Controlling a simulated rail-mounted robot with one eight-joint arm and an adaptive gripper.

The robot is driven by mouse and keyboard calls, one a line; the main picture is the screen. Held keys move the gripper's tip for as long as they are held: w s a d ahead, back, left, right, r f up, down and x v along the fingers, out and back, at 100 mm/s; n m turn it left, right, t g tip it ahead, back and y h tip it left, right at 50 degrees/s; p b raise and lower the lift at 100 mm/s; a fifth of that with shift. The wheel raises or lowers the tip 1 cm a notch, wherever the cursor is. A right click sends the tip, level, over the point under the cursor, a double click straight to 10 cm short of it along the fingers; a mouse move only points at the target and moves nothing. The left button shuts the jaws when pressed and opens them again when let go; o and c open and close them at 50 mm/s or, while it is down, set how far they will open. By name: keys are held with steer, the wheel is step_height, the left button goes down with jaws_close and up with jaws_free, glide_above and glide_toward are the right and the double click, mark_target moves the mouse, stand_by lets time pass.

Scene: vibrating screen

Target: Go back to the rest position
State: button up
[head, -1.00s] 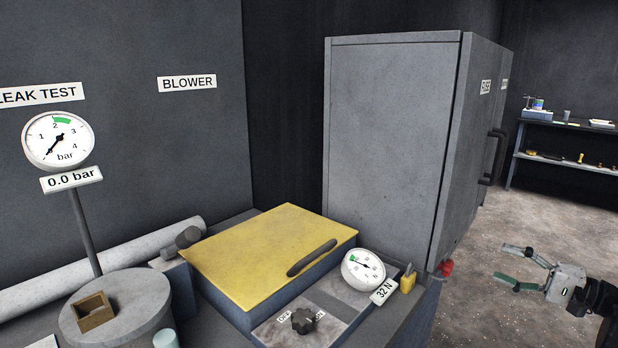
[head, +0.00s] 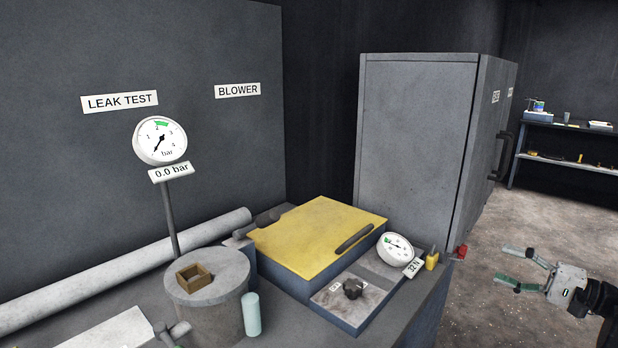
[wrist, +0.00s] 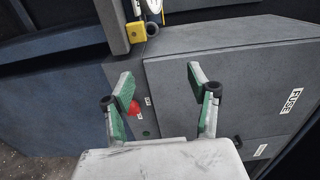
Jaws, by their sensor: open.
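My gripper (head: 528,268) is at the right of the head view, over the open floor, with its two green-padded fingers spread and nothing between them. It also shows in the wrist view (wrist: 158,88), open and empty, in front of the grey side of a cabinet or bench with a FUSE label (wrist: 291,101). A red knob-like part (wrist: 134,109) shows behind the left finger in that view; I cannot tell how far it is from the finger.
The bench carries a yellow-lidded box (head: 315,235), a round gauge (head: 396,248), a dark knob (head: 352,288) and a drum (head: 207,290). A tall grey cabinet (head: 415,150) stands behind. Shelves (head: 570,147) stand at the far right. The floor (head: 490,310) around my gripper looks clear.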

steer(key=s+a+r+n+g+h, duration=0.1)
steer(key=s+a+g+h, duration=0.15)
steer(key=a, duration=0.75)
steer(key=s+a+r+n+g+h, duration=0.1)
steer(key=a+g+h, duration=0.2)
steer(key=a, duration=0.8)
steer(key=s+a+f+n+h, duration=0.1)
steer(key=s+a+n+h, duration=0.25)
steer(key=s, duration=0.55)
steer(key=s+a+f+n+h, duration=0.1)
steer(key=s+a+n+h, duration=0.25)
steer(key=s, duration=0.45)
step_height(320, 180, down, 10)
steer(key=b, duration=1)
step_height(320, 180, up, 15)
steer(key=p, duration=1.4)
steer(key=shift+s+d+f, duration=0.15)
steer(key=shift+s, duration=0.1)
steer(key=shift+h, duration=0.25)
